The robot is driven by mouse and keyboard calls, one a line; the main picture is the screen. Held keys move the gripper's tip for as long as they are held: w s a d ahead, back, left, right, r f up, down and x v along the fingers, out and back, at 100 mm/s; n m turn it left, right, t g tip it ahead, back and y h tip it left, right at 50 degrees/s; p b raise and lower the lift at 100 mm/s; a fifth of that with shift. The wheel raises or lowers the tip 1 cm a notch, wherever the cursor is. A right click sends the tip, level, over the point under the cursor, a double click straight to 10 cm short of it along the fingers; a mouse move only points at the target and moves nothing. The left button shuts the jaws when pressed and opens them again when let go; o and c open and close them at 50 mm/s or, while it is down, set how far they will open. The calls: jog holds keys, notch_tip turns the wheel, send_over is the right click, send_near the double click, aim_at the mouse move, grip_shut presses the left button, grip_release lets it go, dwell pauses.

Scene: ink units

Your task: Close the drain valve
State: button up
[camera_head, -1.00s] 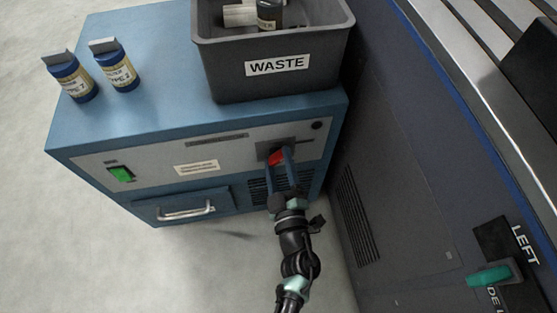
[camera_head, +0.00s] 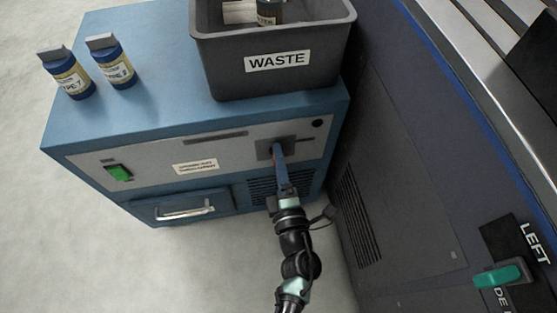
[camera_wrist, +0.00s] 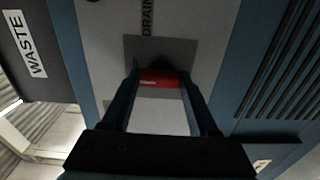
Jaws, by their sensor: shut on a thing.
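The drain valve has a red handle (camera_wrist: 160,78) on a dark square plate (camera_wrist: 188,52) on the light front panel of the blue cabinet. In the wrist view the handle lies across the picture, at right angles to the DRAIN lettering (camera_wrist: 147,16). My gripper (camera_wrist: 161,80) is shut on the handle, one finger at each end. In the head view my gripper (camera_head: 278,150) reaches up to the plate with its fingers nearly in line, and they hide almost all of the handle.
A grey WASTE bin (camera_head: 222,80) stands on the blue cabinet (camera_head: 130,115), above the valve. Two blue bottles (camera_head: 75,82) stand at left. A green switch (camera_head: 119,173) and a drawer handle (camera_head: 185,212) are left of my gripper. A dark machine (camera_head: 400,150) stands close at right.

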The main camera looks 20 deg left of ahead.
dwell(0.6)
jog(key=o, duration=1.4)
jog(key=shift+c, duration=0.2)
jog(key=shift+s+d, duration=0.1)
jog(key=p+v, duration=0.3)
jog(key=v, duration=0.9)
jog(key=shift+s+d, duration=0.25)
jog(key=shift+s, duration=0.05)
